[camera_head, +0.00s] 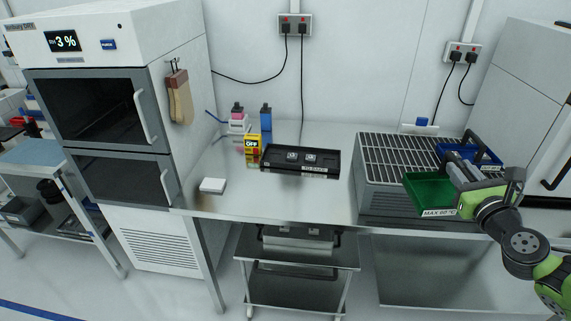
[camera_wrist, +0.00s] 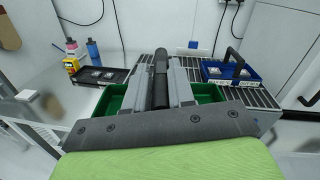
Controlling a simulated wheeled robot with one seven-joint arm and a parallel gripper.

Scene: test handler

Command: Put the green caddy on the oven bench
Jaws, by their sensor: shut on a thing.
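The green caddy (camera_head: 428,192) is at the front edge of the grated steel unit at the right of the bench, in the head view. A label reading "MAX 60 °C" or similar is on its front. My gripper (camera_head: 462,180) is shut on the caddy's dark handle. In the wrist view the gripper (camera_wrist: 162,90) has the black handle between its fingers, with the green caddy (camera_wrist: 205,93) showing on both sides. I cannot tell whether the caddy touches the grate. I cannot tell which surface is the oven bench.
A blue caddy (camera_head: 470,156) stands on the grate (camera_head: 385,150), right behind the green one. A black tray (camera_head: 300,161), a yellow box (camera_head: 252,150) and bottles stand on the steel bench (camera_head: 270,203). A white block (camera_head: 212,186) lies at left. Bench space in front of the tray is clear.

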